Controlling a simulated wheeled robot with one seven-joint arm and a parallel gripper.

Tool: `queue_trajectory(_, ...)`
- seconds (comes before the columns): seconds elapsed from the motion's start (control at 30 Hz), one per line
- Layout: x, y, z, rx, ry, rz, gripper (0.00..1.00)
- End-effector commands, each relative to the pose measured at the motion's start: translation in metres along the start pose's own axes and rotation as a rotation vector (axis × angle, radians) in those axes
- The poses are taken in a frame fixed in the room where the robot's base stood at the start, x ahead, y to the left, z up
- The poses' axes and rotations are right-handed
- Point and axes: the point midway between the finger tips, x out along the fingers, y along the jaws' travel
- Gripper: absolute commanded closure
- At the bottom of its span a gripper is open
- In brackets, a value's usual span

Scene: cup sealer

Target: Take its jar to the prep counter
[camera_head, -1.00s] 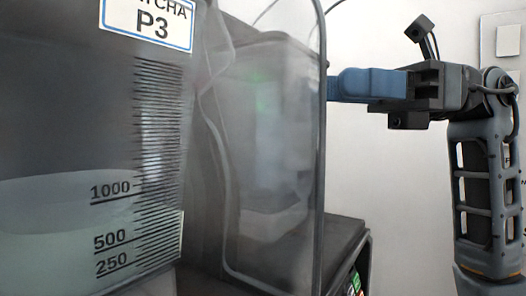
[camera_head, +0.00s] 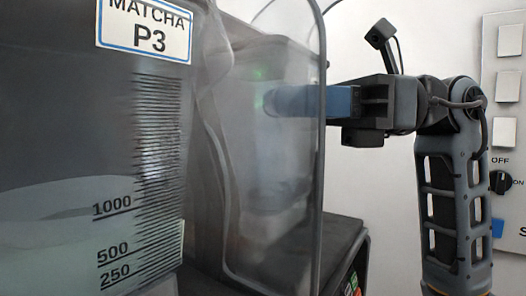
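A large grey, see-through jar (camera_head: 80,130) with volume marks and a "MATCHA P3" label (camera_head: 145,30) fills the left of the head view; a pale layer shows low in it. Right of it is a dark machine (camera_head: 345,240) with a clear, smoky cover or handle-like frame (camera_head: 318,150). My gripper (camera_head: 275,104) reaches in from the right, level, its blue fingers partly seen through the clear panel. The fingertips are blurred behind the panel, so I cannot tell whether they are apart or touching anything.
A panel with pale switches and an OFF/ON knob (camera_head: 501,182) is on the wall at the far right. Small coloured buttons (camera_head: 354,281) show on the machine's lower front. Plain pale wall lies between the machine and my arm.

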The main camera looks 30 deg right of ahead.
Motion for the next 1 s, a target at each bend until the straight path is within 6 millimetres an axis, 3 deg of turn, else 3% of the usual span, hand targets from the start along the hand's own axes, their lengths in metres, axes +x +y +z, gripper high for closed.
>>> queue_trajectory(0.13, -0.0002, 0.0, 0.0001, 0.0, 0.0, 0.0, 1.0)
queue_trajectory(1.0, -0.0005, -0.0002, 0.0004, 0.0, -0.001, -0.001, 1.0)
